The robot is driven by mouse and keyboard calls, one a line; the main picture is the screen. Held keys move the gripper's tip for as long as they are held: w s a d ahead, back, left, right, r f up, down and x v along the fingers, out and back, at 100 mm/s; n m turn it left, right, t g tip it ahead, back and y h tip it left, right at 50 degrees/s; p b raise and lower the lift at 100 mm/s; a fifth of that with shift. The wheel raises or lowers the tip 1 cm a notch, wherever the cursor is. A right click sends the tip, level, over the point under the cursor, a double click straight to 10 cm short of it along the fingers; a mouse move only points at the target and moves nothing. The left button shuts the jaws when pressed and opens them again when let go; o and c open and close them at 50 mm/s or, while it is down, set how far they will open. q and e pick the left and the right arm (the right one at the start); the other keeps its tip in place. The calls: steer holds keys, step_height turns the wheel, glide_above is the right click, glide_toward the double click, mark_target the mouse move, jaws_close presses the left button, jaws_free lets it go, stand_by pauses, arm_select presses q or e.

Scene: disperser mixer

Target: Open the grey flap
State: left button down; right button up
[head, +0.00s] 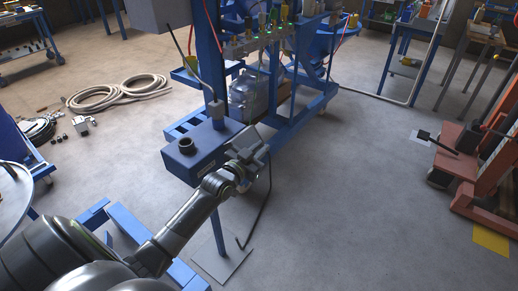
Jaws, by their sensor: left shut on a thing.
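My left arm reaches in from the lower left, and my left gripper (256,150) is at the right end of a blue box (195,150) on the blue machine frame. The gripper is shut on a small grey plate-like part (246,136) at that end of the box, which looks like the grey flap. The gripper and wrist hide much of this part, so its angle and hinge cannot be made out. My right gripper is out of view.
A thin dark cable or rod (268,200) hangs below the gripper to the floor. The blue machine frame (310,105) stands behind. A coiled hose (115,92) lies on the floor at left. An orange lift (470,170) stands at right. The floor between is clear.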

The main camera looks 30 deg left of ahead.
mark_target(252, 128)
arm_select(q)
steer(key=shift+a+r+n+p, duration=0.2)
steer(key=shift+r+n+p, duration=1.5)
steer(key=shift+r+n, duration=0.1)
steer(key=shift+w+a+r+n+p, duration=0.1)
steer(key=shift+a+r+n+p, duration=0.2)
steer(key=shift+r+n+p, duration=0.4)
steer(key=shift+a+r+n+p, duration=0.3)
steer(key=shift+r+n+p, duration=0.15)
steer(key=shift+n, duration=0.45)
steer(key=shift+a+r, duration=0.1)
steer(key=shift+r, duration=0.1)
steer(key=shift+a+r+p, duration=0.3)
steer(key=shift+a+r, duration=0.05)
stand_by(0.9)
stand_by(1.2)
steer(key=c, duration=1.5)
jaws_free()
